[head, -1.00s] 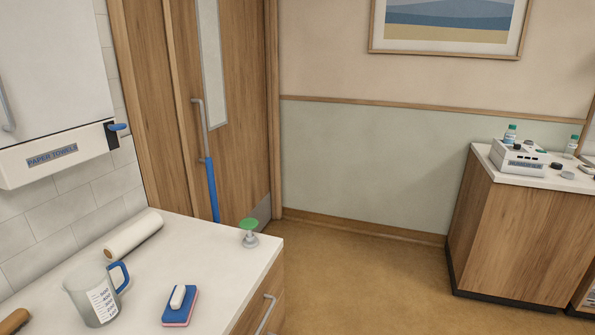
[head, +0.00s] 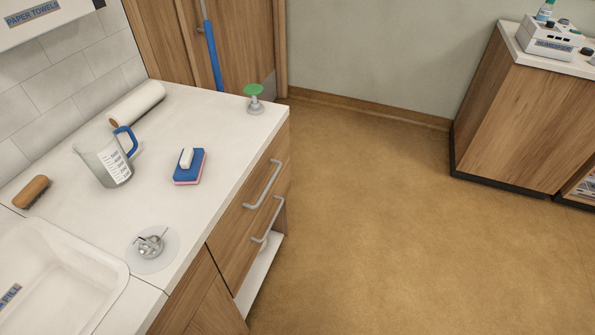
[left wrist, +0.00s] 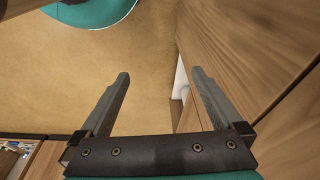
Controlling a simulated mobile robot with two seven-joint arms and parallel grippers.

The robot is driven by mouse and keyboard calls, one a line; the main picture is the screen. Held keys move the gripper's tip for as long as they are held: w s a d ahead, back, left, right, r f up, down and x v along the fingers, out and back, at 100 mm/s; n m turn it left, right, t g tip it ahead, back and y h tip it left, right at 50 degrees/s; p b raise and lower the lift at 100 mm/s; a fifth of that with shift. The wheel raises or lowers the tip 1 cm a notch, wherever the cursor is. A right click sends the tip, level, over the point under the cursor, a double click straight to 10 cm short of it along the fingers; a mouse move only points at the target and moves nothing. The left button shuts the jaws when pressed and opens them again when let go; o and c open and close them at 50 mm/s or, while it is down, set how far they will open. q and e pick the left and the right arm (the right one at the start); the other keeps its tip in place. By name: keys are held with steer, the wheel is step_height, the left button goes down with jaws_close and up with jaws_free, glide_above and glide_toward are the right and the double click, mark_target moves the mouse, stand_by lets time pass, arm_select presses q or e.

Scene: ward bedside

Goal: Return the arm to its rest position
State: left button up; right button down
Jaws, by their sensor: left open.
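My left gripper (left wrist: 158,90) shows in the left wrist view with its two dark fingers spread wide apart and nothing between them. Behind the fingers are tan floor and a wooden cabinet front (left wrist: 240,50) at the right. A teal rounded shape, likely part of my own body, shows at the top of that view. Neither arm nor gripper shows in the head view. My right gripper is not in view.
Open floor (head: 390,210) lies right, before another cabinet (head: 525,110).

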arm_select(q)
steer(key=s+a+f+g+b, duration=0.1)
steer(key=s+a+f+b, duration=0.1)
steer(key=s+f, duration=1.2)
step_height(320, 180, down, 2)
steer(key=shift+s+a, duration=0.3)
steer(key=shift+s, duration=0.05)
